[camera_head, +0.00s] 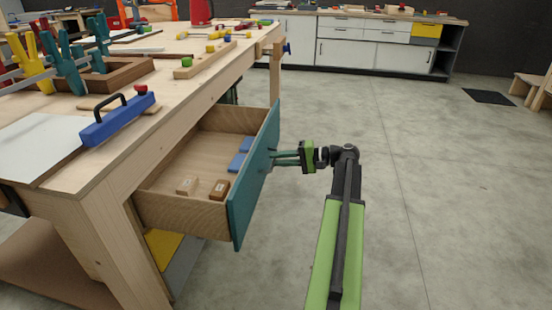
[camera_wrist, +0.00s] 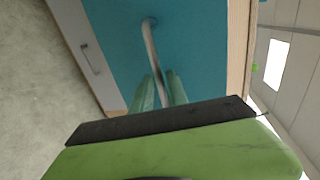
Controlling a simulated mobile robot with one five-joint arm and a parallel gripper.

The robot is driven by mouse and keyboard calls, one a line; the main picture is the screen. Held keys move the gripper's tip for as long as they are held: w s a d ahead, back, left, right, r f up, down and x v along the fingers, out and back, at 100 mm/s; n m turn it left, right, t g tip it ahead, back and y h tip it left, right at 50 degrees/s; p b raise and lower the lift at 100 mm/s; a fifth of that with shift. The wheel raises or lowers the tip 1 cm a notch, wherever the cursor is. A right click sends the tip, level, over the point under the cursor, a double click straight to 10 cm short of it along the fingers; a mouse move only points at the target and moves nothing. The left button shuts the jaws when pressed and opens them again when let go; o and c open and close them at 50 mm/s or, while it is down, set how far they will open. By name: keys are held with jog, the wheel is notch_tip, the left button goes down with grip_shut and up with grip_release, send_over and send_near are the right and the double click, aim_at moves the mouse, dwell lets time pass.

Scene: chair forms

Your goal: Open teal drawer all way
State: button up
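The teal drawer (camera_head: 252,195) stands well out from under the wooden workbench. Its open top shows small wooden blocks and blue blocks inside. Its teal front fills much of the wrist view (camera_wrist: 205,45), with a grey bar handle (camera_wrist: 150,42) on it. My gripper (camera_head: 275,158) is at the outer face of the drawer front, coming from the right. In the wrist view my two green fingers (camera_wrist: 160,82) lie on either side of the handle bar, close against it. The handle is hard to make out in the head view.
The workbench (camera_head: 170,90) carries clamps, a blue tool (camera_head: 118,120) and wooden parts. A yellow drawer front (camera_head: 163,247) shows below the teal one. The floor right of the drawer is clear. White cabinets (camera_head: 350,52) stand at the back.

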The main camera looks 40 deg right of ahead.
jog(key=p+v, duration=0.3)
jog(key=v, duration=1.2)
jog(key=shift+s+d, duration=0.3)
